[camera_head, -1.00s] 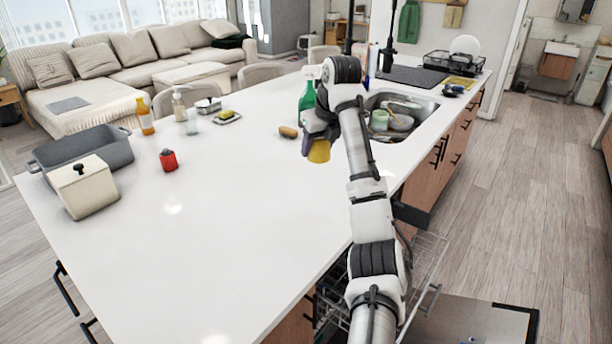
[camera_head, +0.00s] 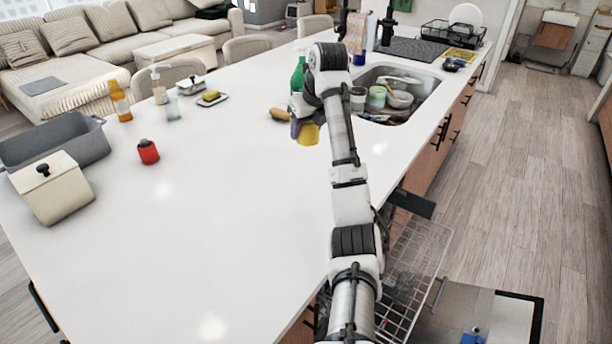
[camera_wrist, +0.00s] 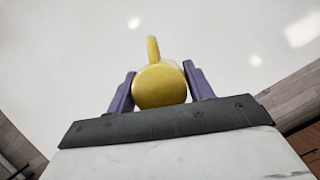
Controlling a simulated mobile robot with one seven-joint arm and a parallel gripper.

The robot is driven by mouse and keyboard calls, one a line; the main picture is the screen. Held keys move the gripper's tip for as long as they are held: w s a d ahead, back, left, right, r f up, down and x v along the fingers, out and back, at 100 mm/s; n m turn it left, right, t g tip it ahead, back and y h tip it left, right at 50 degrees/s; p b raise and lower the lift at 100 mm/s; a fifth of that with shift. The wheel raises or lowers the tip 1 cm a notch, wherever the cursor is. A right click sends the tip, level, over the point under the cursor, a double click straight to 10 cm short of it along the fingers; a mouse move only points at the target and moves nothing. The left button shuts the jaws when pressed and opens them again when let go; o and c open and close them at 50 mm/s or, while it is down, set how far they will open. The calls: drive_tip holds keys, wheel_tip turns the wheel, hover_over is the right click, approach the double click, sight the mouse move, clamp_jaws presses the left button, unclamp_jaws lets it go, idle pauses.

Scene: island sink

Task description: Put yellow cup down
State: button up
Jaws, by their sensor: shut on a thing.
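The yellow cup (camera_head: 309,135) is at the end of my arm, over the white island countertop (camera_head: 230,220), left of the sink. In the wrist view the cup (camera_wrist: 160,87) sits between the two purple fingers of my gripper (camera_wrist: 160,90), with its handle pointing away. My gripper (camera_head: 296,128) is shut on the cup. In the head view the arm hides part of the gripper. I cannot tell whether the cup touches the counter.
The sink (camera_head: 405,82) with dishes lies right of the cup. A green bottle (camera_head: 298,76) and a brown sponge-like item (camera_head: 279,114) are close by. A red container (camera_head: 148,151), grey pan (camera_head: 60,145) and cream box (camera_head: 52,188) stand left. The near countertop is clear.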

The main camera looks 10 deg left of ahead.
hover_over(304, 184)
drive_tip(key=d, duration=0.1)
drive_tip(key=f, duration=0.7)
drive_tip(key=s+f, duration=0.1)
drive_tip(key=f, duration=0.2)
drive_tip(key=shift+f, duration=0.15)
drive_tip(key=shift+w+f+p, duration=0.1)
drive_tip(key=shift+f+p, duration=0.35)
drive_tip(key=shift+f, duration=2.25)
drive_tip(key=shift+f, duration=0.15)
drive_tip(key=o, duration=1)
drive_tip(key=shift+v, duration=6.1)
